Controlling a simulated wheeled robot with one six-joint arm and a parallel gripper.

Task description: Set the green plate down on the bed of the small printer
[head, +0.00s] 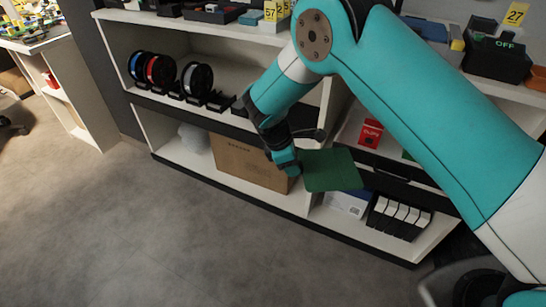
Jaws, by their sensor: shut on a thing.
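The green plate (331,170) is a flat, dark green square in the head view, held in the air in front of the shelf unit. My gripper (290,166) is shut on its left edge. The plate hides part of the lower shelves behind it. I cannot make out a small printer or its bed in this view.
A white shelf unit (232,44) stands behind my arm, with filament spools (160,70) on its middle shelf. A cardboard box (245,160) and several black-and-white binders (398,217) stand on the bottom shelf. The grey floor (150,235) in front is clear.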

